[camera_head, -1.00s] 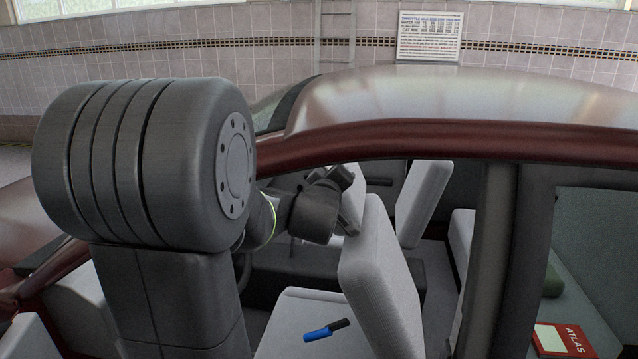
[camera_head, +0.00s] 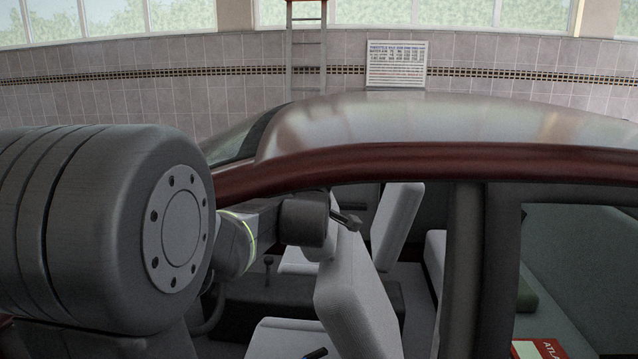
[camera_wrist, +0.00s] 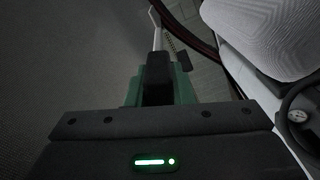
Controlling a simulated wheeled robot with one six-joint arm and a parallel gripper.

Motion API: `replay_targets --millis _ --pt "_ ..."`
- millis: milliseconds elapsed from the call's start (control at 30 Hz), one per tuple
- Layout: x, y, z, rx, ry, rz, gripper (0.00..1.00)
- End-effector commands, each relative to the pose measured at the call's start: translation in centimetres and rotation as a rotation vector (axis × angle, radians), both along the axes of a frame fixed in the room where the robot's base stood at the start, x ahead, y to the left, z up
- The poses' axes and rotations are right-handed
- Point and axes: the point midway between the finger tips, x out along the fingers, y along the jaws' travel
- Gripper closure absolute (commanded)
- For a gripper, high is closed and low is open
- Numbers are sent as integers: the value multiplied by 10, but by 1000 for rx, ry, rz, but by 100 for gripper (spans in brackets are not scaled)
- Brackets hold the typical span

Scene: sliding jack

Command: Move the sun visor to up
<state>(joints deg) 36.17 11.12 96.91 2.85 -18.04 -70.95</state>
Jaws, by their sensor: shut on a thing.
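My gripper (camera_head: 345,218) is inside the car, seen through the side window opening above a light grey seat back. In the wrist view my gripper (camera_wrist: 158,72) has dark fingers with green sides, closed together. A thin pale strip (camera_wrist: 156,34) rises from just beyond the fingertips. It looks like the sun visor seen edge-on, but its face does not show clearly. In the head view I cannot make out the visor; the roof and my own arm hide that area.
The car roof (camera_head: 430,128) and its dark red side rail (camera_head: 430,162) lie above my forearm. A seat back (camera_head: 350,290) stands close below my gripper. In the wrist view a seat (camera_wrist: 265,35) and a steering wheel (camera_wrist: 287,105) are at the right. A dark pillar (camera_head: 462,270) bounds the opening.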

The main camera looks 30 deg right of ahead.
Motion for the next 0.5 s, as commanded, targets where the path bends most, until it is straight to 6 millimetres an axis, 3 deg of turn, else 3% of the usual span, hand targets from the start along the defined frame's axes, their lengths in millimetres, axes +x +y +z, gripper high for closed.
replay_targets --millis 167,200,300,500 --pt "0 0 0 1 -1 0 100" --pt "0 0 0 1 -1 0 73" --pt "0 0 0 1 -1 0 57" --pt "0 0 0 1 -1 0 57"
